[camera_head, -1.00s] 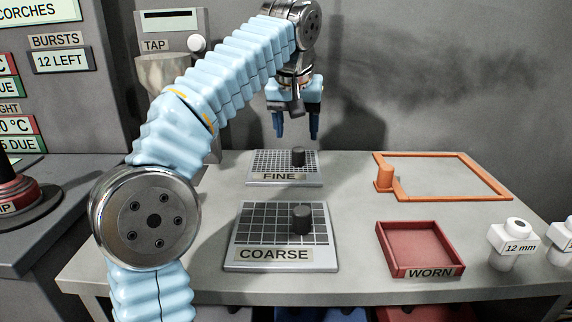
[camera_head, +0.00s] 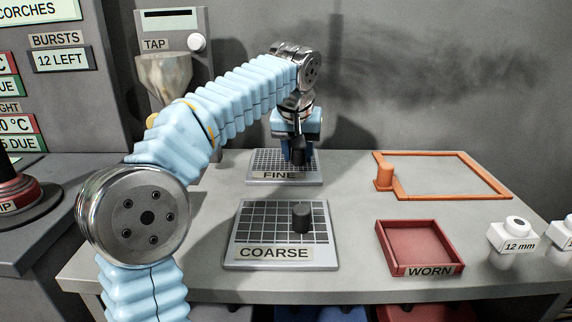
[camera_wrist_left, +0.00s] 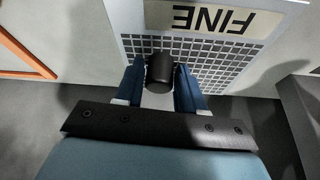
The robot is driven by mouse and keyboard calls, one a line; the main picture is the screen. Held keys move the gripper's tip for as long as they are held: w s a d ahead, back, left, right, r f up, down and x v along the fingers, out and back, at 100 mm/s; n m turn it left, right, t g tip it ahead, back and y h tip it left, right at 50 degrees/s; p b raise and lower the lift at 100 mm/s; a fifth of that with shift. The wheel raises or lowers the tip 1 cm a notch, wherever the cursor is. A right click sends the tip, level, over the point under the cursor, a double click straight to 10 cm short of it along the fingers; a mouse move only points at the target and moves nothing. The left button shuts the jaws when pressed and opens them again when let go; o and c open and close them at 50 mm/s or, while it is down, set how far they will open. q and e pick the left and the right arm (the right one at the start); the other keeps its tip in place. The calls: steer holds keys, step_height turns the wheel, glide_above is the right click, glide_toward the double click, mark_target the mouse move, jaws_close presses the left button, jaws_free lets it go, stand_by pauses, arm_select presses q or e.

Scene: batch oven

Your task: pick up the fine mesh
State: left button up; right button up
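The fine mesh (camera_head: 262,166) is a flat grey grid plate with a FINE label and a dark upright knob. It lies flat at the back of the table. My left gripper (camera_head: 297,157) points down at it, with its blue fingers around the knob. In the left wrist view, the knob (camera_wrist_left: 160,72) stands between the two open fingers, seemingly with slim gaps at its sides. The label end of the fine mesh (camera_wrist_left: 262,48) shows upside down there. My right gripper is not in view.
The coarse mesh (camera_head: 245,222) with its own knob lies in front. An orange frame (camera_head: 450,197) and a red WORN tray (camera_head: 392,262) are to the right. A funnel (camera_head: 163,78) hangs under the TAP panel, behind my left arm. Bare table lies between the meshes and the tray.

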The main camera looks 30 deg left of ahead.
arm_select(q)
jaws_close()
steer(key=shift+r, duration=0.15)
